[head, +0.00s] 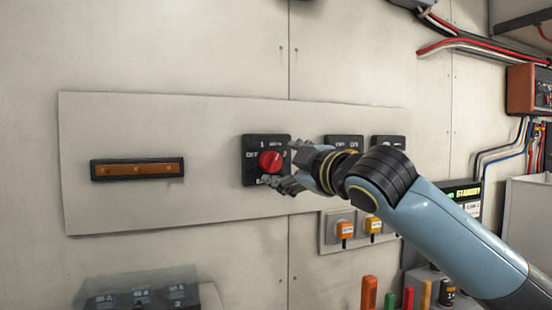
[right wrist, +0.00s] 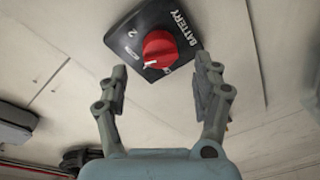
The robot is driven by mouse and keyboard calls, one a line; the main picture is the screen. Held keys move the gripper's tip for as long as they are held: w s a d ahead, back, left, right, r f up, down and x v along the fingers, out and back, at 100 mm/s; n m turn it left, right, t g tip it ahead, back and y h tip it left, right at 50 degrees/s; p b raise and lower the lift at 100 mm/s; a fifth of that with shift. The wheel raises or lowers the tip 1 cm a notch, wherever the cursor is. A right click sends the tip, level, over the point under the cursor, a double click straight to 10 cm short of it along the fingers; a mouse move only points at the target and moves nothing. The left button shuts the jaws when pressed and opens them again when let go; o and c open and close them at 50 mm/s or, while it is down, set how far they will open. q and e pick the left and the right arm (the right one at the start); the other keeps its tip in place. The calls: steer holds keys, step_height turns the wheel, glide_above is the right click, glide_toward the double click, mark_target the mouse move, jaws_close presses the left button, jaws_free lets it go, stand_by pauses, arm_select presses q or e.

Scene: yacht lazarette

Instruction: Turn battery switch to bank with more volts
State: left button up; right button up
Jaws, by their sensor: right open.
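The battery switch is a red round knob (head: 270,161) on a black square plate (head: 250,173), fixed to a pale wall panel. In the right wrist view the red knob (right wrist: 159,48) shows white marks at its lower edge, and the plate (right wrist: 128,42) reads BATTERY, with a 2 at its left. My right gripper (head: 284,169) is open, its fingers just right of the knob in the head view. In the right wrist view its fingertips (right wrist: 160,72) stand apart on either side below the knob, with no grip visible. My left gripper is not in view.
Two small black panels (head: 343,141) (head: 388,141) sit to the right, partly behind my arm; their readings are illegible. An orange-brown strip in a dark frame (head: 138,169) is at left. Orange and yellow switches (head: 345,230) and a dark box (head: 140,292) are below.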

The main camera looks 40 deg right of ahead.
mark_target(276, 163)
steer(key=w, duration=0.4)
steer(key=shift+d+p, duration=0.2)
steer(key=shift+p, duration=0.2)
steer(key=shift+w, duration=0.1)
steer(key=shift+c, duration=0.8)
steer(key=c, duration=1)
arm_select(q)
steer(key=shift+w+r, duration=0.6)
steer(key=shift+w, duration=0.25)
